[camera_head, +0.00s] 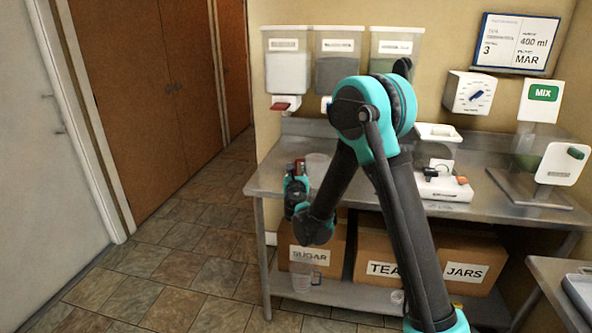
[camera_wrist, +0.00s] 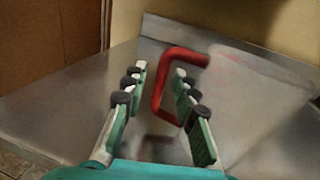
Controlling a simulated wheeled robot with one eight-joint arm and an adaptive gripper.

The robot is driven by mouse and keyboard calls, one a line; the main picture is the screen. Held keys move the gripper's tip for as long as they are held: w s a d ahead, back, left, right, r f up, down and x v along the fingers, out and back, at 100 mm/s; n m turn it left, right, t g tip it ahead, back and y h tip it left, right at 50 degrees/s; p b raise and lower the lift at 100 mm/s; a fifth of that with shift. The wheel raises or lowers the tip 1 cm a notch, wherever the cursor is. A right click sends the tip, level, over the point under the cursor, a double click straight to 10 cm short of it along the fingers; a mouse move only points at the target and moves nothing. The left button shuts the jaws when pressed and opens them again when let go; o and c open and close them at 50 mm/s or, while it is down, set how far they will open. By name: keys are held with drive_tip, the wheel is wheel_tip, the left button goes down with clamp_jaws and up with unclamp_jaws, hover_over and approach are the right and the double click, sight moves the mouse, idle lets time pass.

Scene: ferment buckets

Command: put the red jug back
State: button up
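The red jug shows in the wrist view mainly as its red handle (camera_wrist: 160,95), which stands between my two fingers. Its clear body is hard to make out against the steel. In the head view a bit of red (camera_head: 299,167) shows at my gripper (camera_head: 297,180), beside a faint clear vessel (camera_head: 318,163) at the left end of the steel table (camera_head: 268,180). In the wrist view my gripper (camera_wrist: 160,100) is open, with a gap between the left finger and the handle. The handle is close to the right finger; I cannot tell whether they touch.
Three dispensers (camera_head: 340,62) hang on the wall. A white scale (camera_head: 442,188) and a mixer (camera_head: 545,160) stand on the table. Below are boxes marked SUGAR (camera_head: 311,254), TEA and JARS, and a clear jug (camera_head: 302,277) with a blue handle. The floor at left is free.

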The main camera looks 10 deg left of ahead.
drive_tip(key=shift+r, duration=0.2)
drive_tip(key=s+d, duration=0.2)
drive_tip(key=s, duration=1)
drive_tip(key=s+d+f+m+g+h, duration=0.2)
drive_tip(key=d+m+g+h, duration=0.15)
drive_tip(key=d+m, duration=0.85)
drive_tip(key=s+d+f+m+g+h, duration=0.3)
drive_tip(key=d+m, duration=0.4)
drive_tip(key=d, duration=0.9)
drive_tip(key=s+d+f+m+g, duration=0.35)
drive_tip(key=s+d+m, duration=0.35)
drive_tip(key=s+m, duration=0.25)
drive_tip(key=s+f+m+g+y, duration=0.3)
drive_tip(key=s+m, duration=0.6)
drive_tip(key=s, duration=0.2)
drive_tip(key=shift+a+m+g, duration=0.3)
drive_tip(key=shift+a+m, duration=0.05)
drive_tip(key=shift+d, duration=0.1)
